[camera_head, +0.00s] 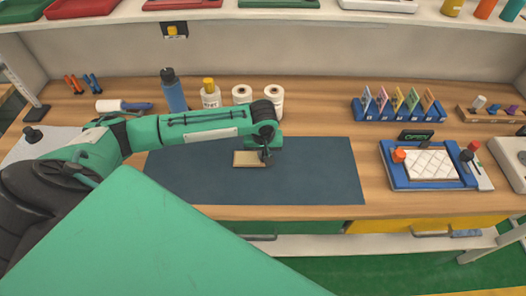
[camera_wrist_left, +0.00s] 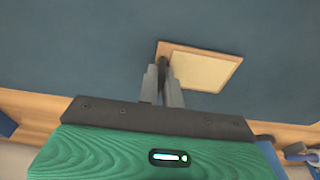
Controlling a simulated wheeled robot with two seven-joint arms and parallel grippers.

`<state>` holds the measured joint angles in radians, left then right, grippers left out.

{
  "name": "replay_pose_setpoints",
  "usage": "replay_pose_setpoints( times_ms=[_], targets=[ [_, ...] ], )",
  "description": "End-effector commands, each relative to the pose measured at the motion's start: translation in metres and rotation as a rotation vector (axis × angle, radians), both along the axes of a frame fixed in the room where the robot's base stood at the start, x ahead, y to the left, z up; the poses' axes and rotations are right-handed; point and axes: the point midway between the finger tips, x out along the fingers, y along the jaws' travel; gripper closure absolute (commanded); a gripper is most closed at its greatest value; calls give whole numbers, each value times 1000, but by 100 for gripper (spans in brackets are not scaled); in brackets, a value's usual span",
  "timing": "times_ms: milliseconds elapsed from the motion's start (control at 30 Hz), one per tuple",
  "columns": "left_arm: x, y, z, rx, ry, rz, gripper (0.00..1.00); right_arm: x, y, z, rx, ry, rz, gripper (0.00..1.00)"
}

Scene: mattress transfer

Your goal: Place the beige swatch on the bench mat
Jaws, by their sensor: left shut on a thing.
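The beige swatch (camera_head: 248,159) is a small flat pale panel with a tan border, over the middle of the dark blue bench mat (camera_head: 310,180). My left gripper (camera_head: 266,155) is at the swatch's right end in the head view. In the left wrist view, its fingers (camera_wrist_left: 162,88) are shut on one edge of the swatch (camera_wrist_left: 205,70), with the mat (camera_wrist_left: 80,50) behind it. I cannot tell whether the swatch touches the mat or is slightly above it. My right gripper is not in view.
Behind the mat stand a blue bottle (camera_head: 174,92), a yellow-capped bottle (camera_head: 210,94) and white rolls (camera_head: 242,95). A blue rack of colored swatches (camera_head: 398,107) is at the back right. A blue-framed quilted pad (camera_head: 432,164) lies right of the mat. The mat's right part is clear.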

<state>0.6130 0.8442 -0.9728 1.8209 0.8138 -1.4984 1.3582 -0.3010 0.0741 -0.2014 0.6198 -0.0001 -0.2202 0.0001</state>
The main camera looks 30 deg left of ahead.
Motion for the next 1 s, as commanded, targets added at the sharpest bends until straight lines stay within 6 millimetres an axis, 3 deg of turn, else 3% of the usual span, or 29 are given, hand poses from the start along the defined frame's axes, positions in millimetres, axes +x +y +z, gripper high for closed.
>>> replay_pose_setpoints(
  times_ms=[367, 500, 867, 1000],
  targets=[
    [0, -1, -4, -1, 0, 0, 100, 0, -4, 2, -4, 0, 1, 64],
    [0, 0, -5, -1, -1, 0, 72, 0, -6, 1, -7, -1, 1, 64],
    [1, 0, -2, 0, -2, 0, 72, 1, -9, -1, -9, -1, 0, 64],
    [-2, -2, 16, -1, -3, -1, 72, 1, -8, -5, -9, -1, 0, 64]
  ],
)
